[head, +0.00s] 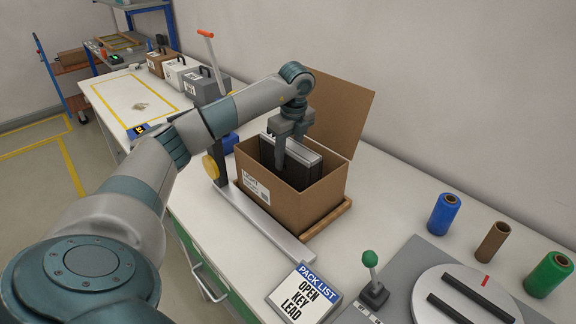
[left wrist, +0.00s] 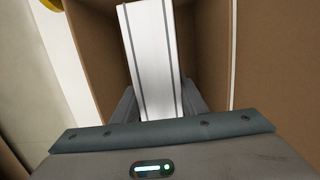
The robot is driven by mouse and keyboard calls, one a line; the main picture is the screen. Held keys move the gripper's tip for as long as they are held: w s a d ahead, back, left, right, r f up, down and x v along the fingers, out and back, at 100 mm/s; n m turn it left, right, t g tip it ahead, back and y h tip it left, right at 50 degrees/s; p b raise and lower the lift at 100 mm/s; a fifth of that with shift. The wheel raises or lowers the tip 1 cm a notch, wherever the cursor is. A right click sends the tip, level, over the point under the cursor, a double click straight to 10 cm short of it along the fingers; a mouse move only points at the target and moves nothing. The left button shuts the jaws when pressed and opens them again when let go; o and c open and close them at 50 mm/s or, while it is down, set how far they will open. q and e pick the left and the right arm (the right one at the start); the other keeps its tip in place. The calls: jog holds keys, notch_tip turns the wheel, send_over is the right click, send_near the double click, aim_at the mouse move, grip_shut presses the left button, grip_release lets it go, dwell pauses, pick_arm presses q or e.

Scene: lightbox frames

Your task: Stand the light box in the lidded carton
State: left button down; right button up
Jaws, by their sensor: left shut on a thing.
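The carton (head: 285,205) is a brown cardboard box with its lid (head: 340,108) raised at the back. It sits on a wooden board on the white table. The light box (head: 300,153), dark-faced with a pale edge, stands upright inside the carton, its top near the rim. My left gripper (head: 285,145) reaches down into the carton, shut on the light box. In the left wrist view the light box (left wrist: 153,50) shows as a white edge with grey lines between the fingers, cardboard walls (left wrist: 205,45) around it. Its bottom is hidden. My right gripper is not in view.
A pack list sign (head: 303,293) reading OPEN, KEY, LEAD lies in front. A green-knobbed lever (head: 371,275), a round turntable (head: 465,300) and several film rolls (head: 444,214) are at the right. Handled cases (head: 205,88) stand at the back left.

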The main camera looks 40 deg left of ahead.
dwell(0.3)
pick_arm(q)
jog(key=shift+f, duration=0.2)
notch_tip(320, 180, down, 3)
jog(key=shift+r+p, duration=0.2)
jog(key=shift+p, duration=0.4)
jog(key=shift+f, duration=0.4)
jog(key=shift+f, duration=0.15)
jog(key=c, duration=1.1)
grip_release()
